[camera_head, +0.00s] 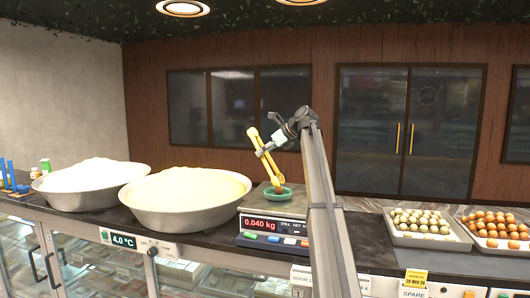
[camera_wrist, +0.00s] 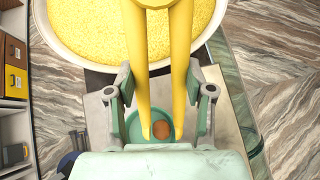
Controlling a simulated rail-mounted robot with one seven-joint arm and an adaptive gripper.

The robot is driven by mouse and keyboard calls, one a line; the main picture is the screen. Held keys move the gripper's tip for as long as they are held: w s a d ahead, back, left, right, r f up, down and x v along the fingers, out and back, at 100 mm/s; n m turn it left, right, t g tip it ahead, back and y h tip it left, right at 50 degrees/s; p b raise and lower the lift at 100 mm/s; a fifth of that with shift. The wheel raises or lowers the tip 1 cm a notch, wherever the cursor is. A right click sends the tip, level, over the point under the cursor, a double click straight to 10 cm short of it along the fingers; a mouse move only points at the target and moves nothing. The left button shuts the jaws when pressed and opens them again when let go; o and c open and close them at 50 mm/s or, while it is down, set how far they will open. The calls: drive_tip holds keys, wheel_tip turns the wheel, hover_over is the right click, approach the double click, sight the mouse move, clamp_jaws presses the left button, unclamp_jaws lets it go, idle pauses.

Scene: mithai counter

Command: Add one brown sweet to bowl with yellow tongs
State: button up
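My gripper (camera_head: 270,147) is shut on the yellow tongs (camera_head: 256,140), which slant down to the small green bowl (camera_head: 287,196) on the scale. In the wrist view the gripper's fingers (camera_wrist: 158,95) flank the two yellow tongs arms (camera_wrist: 181,80). The tongs' tips are apart, over or inside the green bowl (camera_wrist: 133,124). A brown sweet (camera_wrist: 162,129) shows between the tips in that view. I cannot tell whether the tips press on it or it rests on the bowl's bottom. More brown sweets (camera_head: 490,226) fill a tray at the far right.
The scale (camera_head: 254,224) reads 0.040 kg. Two large metal basins (camera_head: 187,216) stand left of it. A tray of pale sweets (camera_head: 420,224) stands left of the brown sweets' tray (camera_head: 487,247). The dark counter is clear between scale and trays. Glass doors line the back.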

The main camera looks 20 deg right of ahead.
wheel_tip(320, 180, up, 10)
drive_tip(key=p, duration=0.6)
